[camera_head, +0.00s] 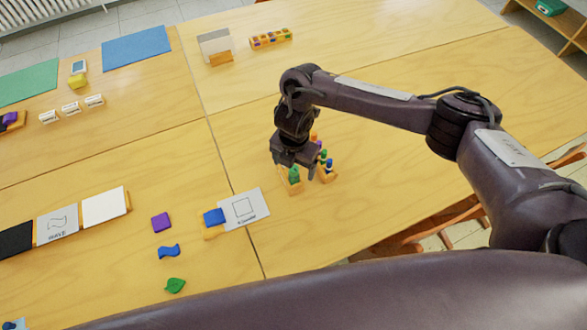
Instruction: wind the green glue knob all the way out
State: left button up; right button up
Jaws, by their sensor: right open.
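A small green piece (294,174), which looks like the green glue knob, stands on a small wooden block (290,187) on the table. My right gripper (294,168) points down over it, with its open fingers at the green piece's left and right. I cannot tell whether the fingers touch it. The gripper hides the upper and far part of the block. How far the knob is wound out is too small to tell. My left gripper is not in view.
Just right of the gripper is a wooden holder (328,177) with small coloured pieces. A square-marked card (244,207) and a blue block (214,217) lie to the lower left. A purple block (161,222) is farther left. The table to the right is clear.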

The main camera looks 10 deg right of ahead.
jog(key=n+b, duration=0.3)
jog(key=n, duration=0.1)
jog(key=shift+f+n, duration=0.15)
jog(key=shift+n, duration=0.55)
jog(key=shift+c, duration=0.3)
jog(key=c, duration=1.4)
jog(key=shift+c, duration=0.2)
jog(key=shift+r+m+p, duration=0.2)
jog(key=shift+m+p, duration=1.55)
jog(key=shift+m, duration=0.55)
jog(key=o, duration=1.5)
jog(key=shift+f, duration=0.1)
